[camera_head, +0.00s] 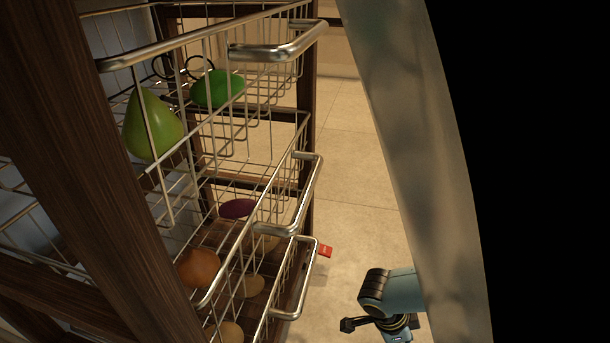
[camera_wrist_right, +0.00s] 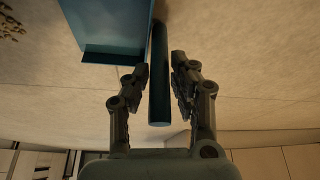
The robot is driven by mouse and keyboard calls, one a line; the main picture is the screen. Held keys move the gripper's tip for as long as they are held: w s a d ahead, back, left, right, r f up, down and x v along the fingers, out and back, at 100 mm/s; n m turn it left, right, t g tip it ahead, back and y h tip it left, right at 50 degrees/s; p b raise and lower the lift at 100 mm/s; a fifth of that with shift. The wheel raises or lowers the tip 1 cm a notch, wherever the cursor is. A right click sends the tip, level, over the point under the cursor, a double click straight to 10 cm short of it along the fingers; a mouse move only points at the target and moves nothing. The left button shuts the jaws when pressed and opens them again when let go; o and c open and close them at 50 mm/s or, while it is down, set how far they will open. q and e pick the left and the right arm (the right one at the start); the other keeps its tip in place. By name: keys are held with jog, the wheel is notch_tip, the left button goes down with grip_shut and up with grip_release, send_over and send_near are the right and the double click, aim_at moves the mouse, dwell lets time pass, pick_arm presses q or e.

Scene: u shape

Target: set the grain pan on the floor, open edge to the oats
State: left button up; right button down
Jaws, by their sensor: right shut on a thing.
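In the right wrist view, the blue grain pan (camera_wrist_right: 108,28) shows at the top, left of centre, with its round handle (camera_wrist_right: 159,75) running down between the fingers. My right gripper (camera_wrist_right: 160,72) is shut on that handle. The pan is cut off by the top of the picture; I cannot tell whether it touches the floor. Small dark grains, likely the oats (camera_wrist_right: 10,26), lie on the pale floor at the far upper left, apart from the pan. The pan does not show in the head view. My left gripper is in neither view.
In the head view, a wooden rack with wire baskets (camera_head: 262,52) holding fruit and vegetables stands at the left. A small red item (camera_head: 325,251) shows beside its lowest basket. Tiled floor (camera_head: 352,150) is clear right of the rack. Cabinets (camera_wrist_right: 290,160) line the wrist view's bottom.

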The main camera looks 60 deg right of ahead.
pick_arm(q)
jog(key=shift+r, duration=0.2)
pick_arm(e)
jog(key=shift+f, duration=0.1)
jog(key=c, duration=1.1)
grip_release()
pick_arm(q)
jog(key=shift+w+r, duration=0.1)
pick_arm(e)
jog(key=shift+r, duration=0.2)
